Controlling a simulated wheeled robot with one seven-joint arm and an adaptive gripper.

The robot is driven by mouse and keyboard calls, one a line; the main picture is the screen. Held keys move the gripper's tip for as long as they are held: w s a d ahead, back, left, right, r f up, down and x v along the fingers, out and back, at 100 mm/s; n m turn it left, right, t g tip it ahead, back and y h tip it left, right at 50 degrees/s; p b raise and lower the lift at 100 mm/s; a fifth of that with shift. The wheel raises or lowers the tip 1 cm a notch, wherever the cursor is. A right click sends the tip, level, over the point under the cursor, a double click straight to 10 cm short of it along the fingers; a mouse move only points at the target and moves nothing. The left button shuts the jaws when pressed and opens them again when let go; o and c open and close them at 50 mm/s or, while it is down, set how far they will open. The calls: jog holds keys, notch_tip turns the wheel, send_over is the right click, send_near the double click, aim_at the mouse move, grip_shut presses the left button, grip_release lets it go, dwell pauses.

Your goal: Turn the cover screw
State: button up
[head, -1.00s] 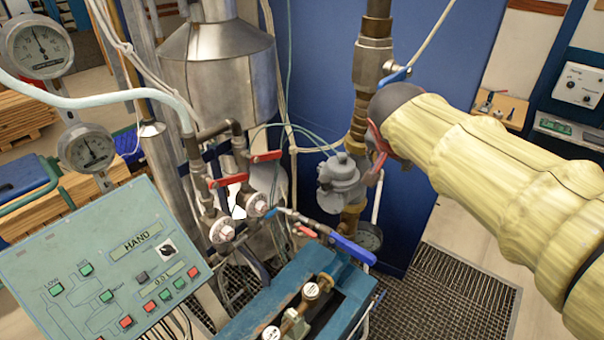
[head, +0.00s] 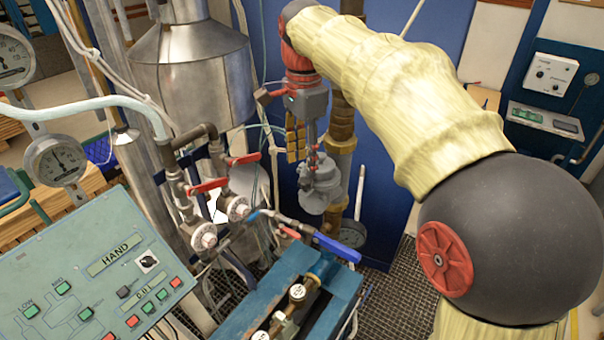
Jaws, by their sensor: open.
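The grey metal meter (head: 321,186) is mounted on the vertical brass pipe in front of the blue panel, in the middle of the head view. The cover screw is too small to make out on it, and my gripper hides part of its top. My gripper (head: 306,150) hangs from my wrist just above the meter, pointing down, with red parts and gold-coloured pads. It is open and nothing shows between its fingers. I cannot tell whether the fingertips touch the meter.
A blue-handled valve (head: 337,247) and a teal bench (head: 285,290) lie below the meter. Red-handled valves (head: 207,186) and a steel vessel (head: 193,75) stand to its left. A control panel (head: 95,270) is at lower left. Floor grating (head: 395,300) is at lower right.

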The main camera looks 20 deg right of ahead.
aim_at(304, 180)
jog(key=shift+f, duration=2.4)
jog(key=c, duration=0.3)
jog(key=c, duration=0.8)
grip_shut()
